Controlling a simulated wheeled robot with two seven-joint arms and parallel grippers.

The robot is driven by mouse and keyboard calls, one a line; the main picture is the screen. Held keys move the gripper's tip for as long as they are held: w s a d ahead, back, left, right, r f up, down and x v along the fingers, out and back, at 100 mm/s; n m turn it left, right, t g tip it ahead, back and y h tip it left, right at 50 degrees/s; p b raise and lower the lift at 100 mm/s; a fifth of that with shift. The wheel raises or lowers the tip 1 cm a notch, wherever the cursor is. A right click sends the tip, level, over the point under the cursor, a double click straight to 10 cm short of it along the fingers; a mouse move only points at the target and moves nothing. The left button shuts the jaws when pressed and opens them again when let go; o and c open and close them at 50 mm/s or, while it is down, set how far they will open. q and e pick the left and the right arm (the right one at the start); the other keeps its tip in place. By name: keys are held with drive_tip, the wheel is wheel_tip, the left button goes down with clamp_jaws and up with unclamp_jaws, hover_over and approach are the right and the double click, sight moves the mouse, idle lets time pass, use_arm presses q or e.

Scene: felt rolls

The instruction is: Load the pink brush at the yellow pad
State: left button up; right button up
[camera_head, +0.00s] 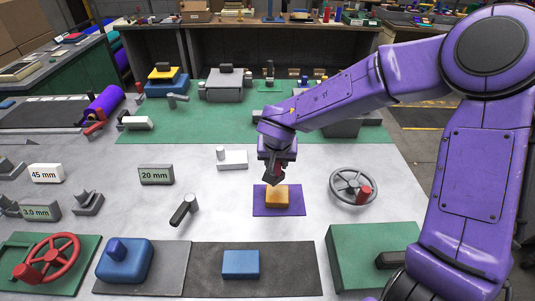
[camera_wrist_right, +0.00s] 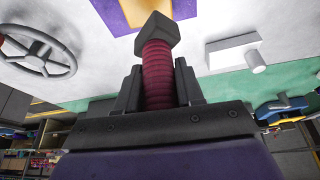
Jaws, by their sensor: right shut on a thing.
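The yellow pad (camera_head: 277,196) is an orange-yellow block on a flat purple mat (camera_head: 262,210), right of the table's middle. It also shows at the top edge of the right wrist view (camera_wrist_right: 134,12), with the purple mat (camera_wrist_right: 182,9) around it. My right gripper (camera_head: 276,170) is directly above the pad's back side. It is shut on the pink brush (camera_wrist_right: 158,75), whose ribbed dark-pink handle stands between the fingers. The brush's grey blocky head (camera_wrist_right: 157,33) points toward the pad. I cannot tell whether it touches. My left gripper is not in view.
A grey handwheel (camera_head: 345,181) stands right of the pad, and a small white block (camera_head: 232,160) is behind and left. A blue block (camera_head: 240,264) lies on a dark mat in front. A green box (camera_head: 370,245) is front right.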

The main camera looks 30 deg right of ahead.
sight(280, 175)
drive_tip(key=s+r+p, duration=0.1)
drive_tip(key=s+r, duration=0.1)
drive_tip(key=s, duration=0.2)
drive_tip(key=w+f, duration=0.2)
drive_tip(key=f, duration=0.1)
drive_tip(key=w+f, duration=0.1)
drive_tip(key=f, duration=0.1)
drive_tip(key=shift+w+f, duration=0.2)
drive_tip(key=shift+f, duration=0.25)
drive_tip(key=shift+s+r, duration=0.2)
drive_tip(key=shift+s, duration=0.55)
drive_tip(key=shift+w+f, duration=0.2)
drive_tip(key=shift+w, duration=0.15)
drive_tip(key=shift+s+r+p, duration=0.1)
drive_tip(key=shift+r+p, duration=0.05)
drive_tip(key=shift+p, duration=0.65)
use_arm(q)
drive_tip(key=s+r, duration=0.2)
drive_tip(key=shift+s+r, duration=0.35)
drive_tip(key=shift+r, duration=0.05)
